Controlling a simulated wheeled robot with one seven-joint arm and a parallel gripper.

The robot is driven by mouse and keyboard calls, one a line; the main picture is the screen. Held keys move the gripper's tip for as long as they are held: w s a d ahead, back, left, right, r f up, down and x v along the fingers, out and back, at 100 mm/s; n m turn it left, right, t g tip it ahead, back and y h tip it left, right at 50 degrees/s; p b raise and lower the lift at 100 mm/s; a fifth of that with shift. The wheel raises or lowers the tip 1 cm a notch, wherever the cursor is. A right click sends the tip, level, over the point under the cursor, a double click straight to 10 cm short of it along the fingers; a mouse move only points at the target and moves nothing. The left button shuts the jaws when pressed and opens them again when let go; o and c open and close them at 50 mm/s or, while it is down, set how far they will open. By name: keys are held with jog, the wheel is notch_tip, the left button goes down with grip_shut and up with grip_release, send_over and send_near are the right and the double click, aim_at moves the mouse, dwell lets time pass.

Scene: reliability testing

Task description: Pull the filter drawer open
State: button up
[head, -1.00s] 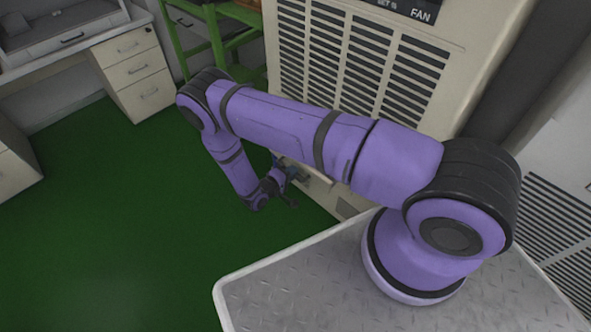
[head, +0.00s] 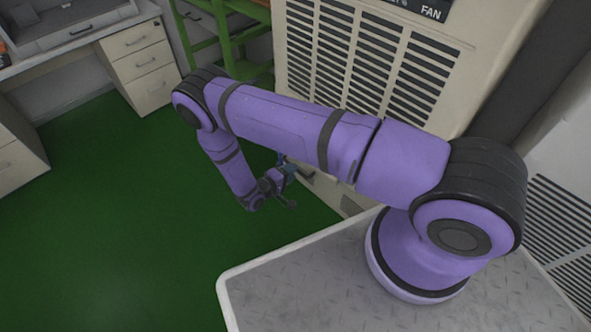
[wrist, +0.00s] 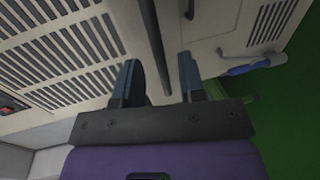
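The filter drawer is not clearly identifiable; my arm hides part of the beige cabinet's lower front in the head view. My gripper (head: 287,174) is low at that front, beside a small dark handle-like part (head: 308,177). In the wrist view my gripper (wrist: 160,82) has its two dark blue fingers apart. A long dark strip (wrist: 153,45) runs between them on the cabinet face; I cannot tell whether it is a handle or a gap. No finger visibly touches it. A small dark knob-like part (wrist: 189,9) is just beyond the right finger.
The beige cabinet (head: 350,60) has slatted vents and a FAN label. A blue-handled part (wrist: 245,68) sticks out near its edge in the wrist view. A green frame (head: 225,45) and a desk with drawers (head: 143,65) stand behind. The green floor (head: 120,220) is clear.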

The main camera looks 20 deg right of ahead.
jog(key=v, duration=0.7)
jog(key=shift+a, duration=0.25)
jog(key=w+r+m+g+y, duration=0.1)
jog(key=w+r+m+g, duration=0.15)
jog(key=r, duration=0.65)
jog(key=w+r+m+g+y, duration=0.1)
jog(key=w+r+g, duration=0.15)
jog(key=r, duration=0.75)
jog(key=s+d+r+m+g+y, duration=0.1)
jog(key=d+r+y, duration=0.15)
jog(key=r, duration=0.85)
jog(key=s+d+r+g+y, duration=0.1)
jog(key=d+r+y, duration=0.15)
jog(key=r, duration=0.75)
jog(key=s+d+r+t+y, duration=0.1)
jog(key=s+d+r+y, duration=0.15)
jog(key=s+r, duration=0.4)
jog(key=s+d+r+t+y, duration=0.1)
jog(key=s+d+r, duration=0.3)
jog(key=r, duration=0.5)
jog(key=s+r+t+y, duration=0.2)
jog(key=s+r, duration=0.2)
jog(key=s, duration=0.4)
jog(key=s+d+r+t+y, duration=0.1)
jog(key=s+r+t+y, duration=0.1)
jog(key=s, duration=0.6)
notch_tip(320, 180, up, 3)
jog(key=shift+f+t, duration=0.15)
jog(key=shift+t, duration=0.35)
